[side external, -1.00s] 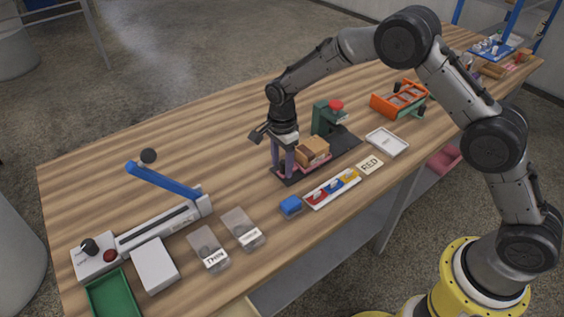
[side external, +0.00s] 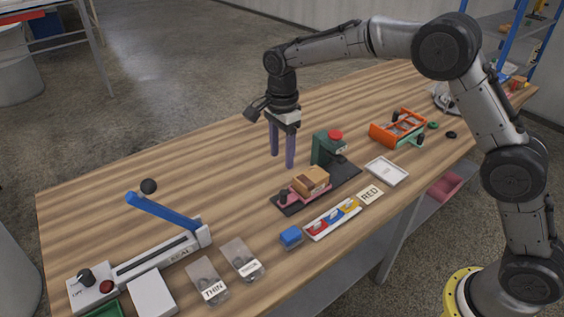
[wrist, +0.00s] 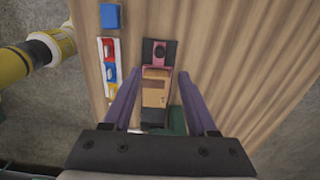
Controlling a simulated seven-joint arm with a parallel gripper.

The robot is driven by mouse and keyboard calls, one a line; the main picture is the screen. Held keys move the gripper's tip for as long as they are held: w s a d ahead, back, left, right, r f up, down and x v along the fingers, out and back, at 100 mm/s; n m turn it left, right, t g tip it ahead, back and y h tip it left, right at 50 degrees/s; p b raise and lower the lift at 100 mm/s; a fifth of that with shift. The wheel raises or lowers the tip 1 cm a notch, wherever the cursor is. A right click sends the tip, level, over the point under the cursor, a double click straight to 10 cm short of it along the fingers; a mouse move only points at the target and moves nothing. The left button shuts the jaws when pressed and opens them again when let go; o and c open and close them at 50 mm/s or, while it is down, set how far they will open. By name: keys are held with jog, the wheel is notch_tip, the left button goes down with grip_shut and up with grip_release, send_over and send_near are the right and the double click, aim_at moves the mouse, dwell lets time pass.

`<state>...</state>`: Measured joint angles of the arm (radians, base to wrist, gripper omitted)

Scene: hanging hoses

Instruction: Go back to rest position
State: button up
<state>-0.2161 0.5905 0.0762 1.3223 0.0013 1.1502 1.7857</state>
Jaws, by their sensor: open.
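My gripper (side external: 283,158) hangs above the wooden table with its two purple fingers pointing down, apart and empty. In the side view it is up and behind a brown box (side external: 311,180), which rests on a pink holder on a dark base plate (side external: 345,177). In the wrist view my gripper (wrist: 163,95) has its fingers spread on either side of the brown box (wrist: 155,90), with the box farther below. A green press-like device with a red knob (side external: 330,147) stands on the same plate.
A sealer with a raised blue arm (side external: 163,217) stands at left. An orange rack (side external: 398,129) is at right.

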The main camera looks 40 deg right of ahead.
jog(key=shift+r, duration=0.1)
jog(key=s+d+r+t, duration=0.2)
jog(key=s+d+r, duration=0.15)
jog(key=r, duration=0.45)
jog(key=s+d+r+t, duration=0.15)
jog(key=s+r, duration=0.25)
jog(key=r, duration=0.4)
jog(key=s+d+r+n+t, duration=0.1)
jog(key=s+d+r+n, duration=0.1)
jog(key=s, duration=0.4)
jog(key=s+d+r+n, duration=0.2)
jog(key=s, duration=0.4)
jog(key=s+d+f+n, duration=0.1)
jog(key=s+f+n, duration=0.4)
jog(key=s+n, duration=0.2)
jog(key=s+d+f+n+t, duration=0.1)
jog(key=s+f+n, duration=0.4)
jog(key=s+n, duration=0.2)
jog(key=shift+s, duration=0.3)
